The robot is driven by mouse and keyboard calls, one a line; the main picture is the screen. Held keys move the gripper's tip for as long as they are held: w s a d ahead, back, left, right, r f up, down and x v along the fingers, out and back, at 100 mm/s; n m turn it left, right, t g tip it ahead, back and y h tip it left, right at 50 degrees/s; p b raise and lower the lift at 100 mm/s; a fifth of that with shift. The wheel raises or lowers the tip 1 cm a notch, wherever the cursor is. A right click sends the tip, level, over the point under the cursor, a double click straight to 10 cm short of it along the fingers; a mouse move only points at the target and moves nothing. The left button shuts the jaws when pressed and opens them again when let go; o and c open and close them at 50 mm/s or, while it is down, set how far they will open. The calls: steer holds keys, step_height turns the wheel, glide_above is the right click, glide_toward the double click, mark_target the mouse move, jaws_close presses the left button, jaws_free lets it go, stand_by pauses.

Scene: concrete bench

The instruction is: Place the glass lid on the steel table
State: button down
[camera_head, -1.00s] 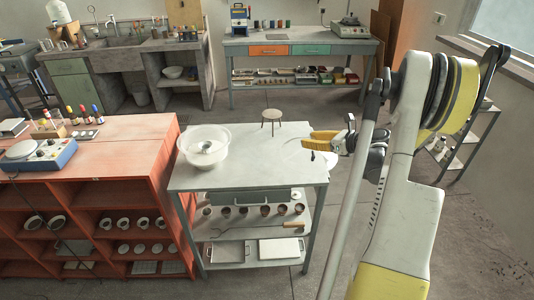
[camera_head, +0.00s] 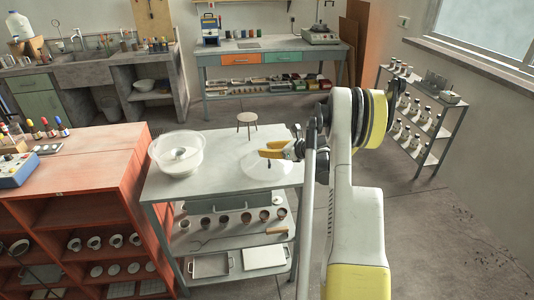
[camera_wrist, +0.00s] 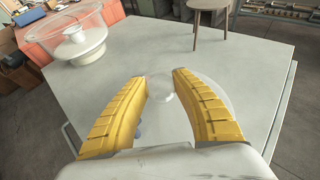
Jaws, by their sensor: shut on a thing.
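The glass lid (camera_head: 262,174) is a clear, faint dome under my gripper (camera_head: 273,150), over the right part of the steel table's grey top (camera_head: 215,190). My gripper's yellow fingers are shut on the lid from above. In the wrist view the lid's clear knob (camera_wrist: 160,88) shows between the fingertips, with open table top (camera_wrist: 130,65) around it. The lid looks close to level. I cannot tell whether its rim touches the table or hangs just above it.
A clear bowl-like vessel (camera_head: 176,155) stands at the table's left. A small round stool-like stand (camera_head: 247,120) stands at the back. Cups and trays (camera_head: 210,266) fill the lower shelves. An orange shelf unit (camera_head: 90,190) adjoins on the left.

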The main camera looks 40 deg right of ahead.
steer(key=shift+r, duration=0.15)
steer(key=shift+f, duration=0.25)
steer(key=c, duration=1.1)
jaws_free()
